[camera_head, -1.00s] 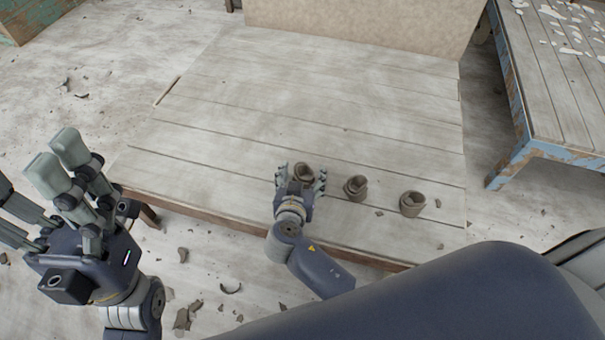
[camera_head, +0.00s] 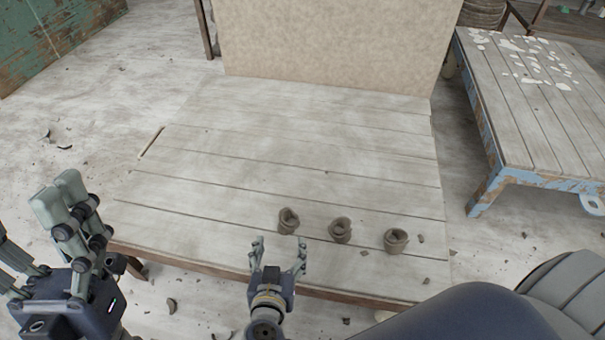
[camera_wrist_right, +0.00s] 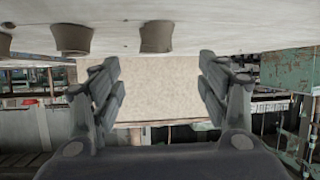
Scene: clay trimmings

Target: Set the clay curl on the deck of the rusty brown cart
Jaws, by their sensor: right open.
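Three grey-brown clay curls stand in a row on the pale plank table: a left one (camera_head: 288,220), a middle one (camera_head: 340,230) and a right one (camera_head: 396,240). My right gripper (camera_head: 278,254) is open and empty, just in front of the left curl and apart from it. In the right wrist view, which looks upside down, a curl (camera_wrist_right: 156,37) shows beyond the open fingers (camera_wrist_right: 160,88). My left gripper (camera_head: 36,228) is open and empty, off the table's left side. I cannot make out a rusty brown cart.
The plank table (camera_head: 215,160) is bare behind the curls. A tan panel (camera_head: 335,40) stands at its back edge. A blue, rust-patched low table or cart (camera_head: 500,120) with white flakes is at right. A green worn panel (camera_head: 60,40) is at back left. Shards litter the floor.

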